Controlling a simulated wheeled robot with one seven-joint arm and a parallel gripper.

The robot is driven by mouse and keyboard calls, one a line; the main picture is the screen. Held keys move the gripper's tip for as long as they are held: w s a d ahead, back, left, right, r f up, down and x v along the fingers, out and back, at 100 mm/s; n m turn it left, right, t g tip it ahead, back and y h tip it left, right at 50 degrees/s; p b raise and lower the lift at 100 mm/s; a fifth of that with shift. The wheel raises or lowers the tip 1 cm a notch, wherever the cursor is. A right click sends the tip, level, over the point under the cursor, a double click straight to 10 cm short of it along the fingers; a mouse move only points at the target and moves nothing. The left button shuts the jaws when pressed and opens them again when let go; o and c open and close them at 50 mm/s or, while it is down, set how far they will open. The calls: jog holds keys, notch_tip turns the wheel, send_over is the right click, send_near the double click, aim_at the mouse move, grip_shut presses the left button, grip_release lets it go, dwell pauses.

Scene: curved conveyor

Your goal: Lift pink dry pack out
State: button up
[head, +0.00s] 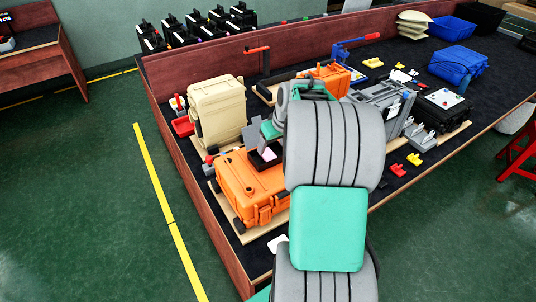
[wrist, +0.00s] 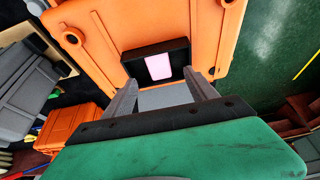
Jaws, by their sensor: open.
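The pink dry pack (wrist: 158,66) is a small pale pink rectangle inside a black open-topped box (wrist: 138,69) on the orange case (wrist: 108,35). In the head view, the pack (head: 269,154) is a small pale patch in the dark box, beside my arm. The orange case (head: 237,187) lies at the near left of the table. My gripper (wrist: 162,84) is open and empty. In the wrist view its two grey fingers point toward the box, one near each side of its lower edge. I cannot tell how far the fingertips are from the pack.
A tan case (head: 217,108) stands behind the orange case. A second orange case (head: 327,76), a grey case (head: 380,101) and a black case (head: 441,107) stand farther along the table. Small red and yellow parts lie on the dark tabletop. My arm hides part of the table.

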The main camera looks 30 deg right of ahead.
aim_at(268, 154)
jog(key=p+x, duration=0.2)
jog(key=x, duration=0.4)
jog(key=shift+w+d+f, duration=0.1)
jog(key=shift+f, duration=0.15)
jog(key=shift+c, duration=0.4)
jog(key=c, duration=1.3)
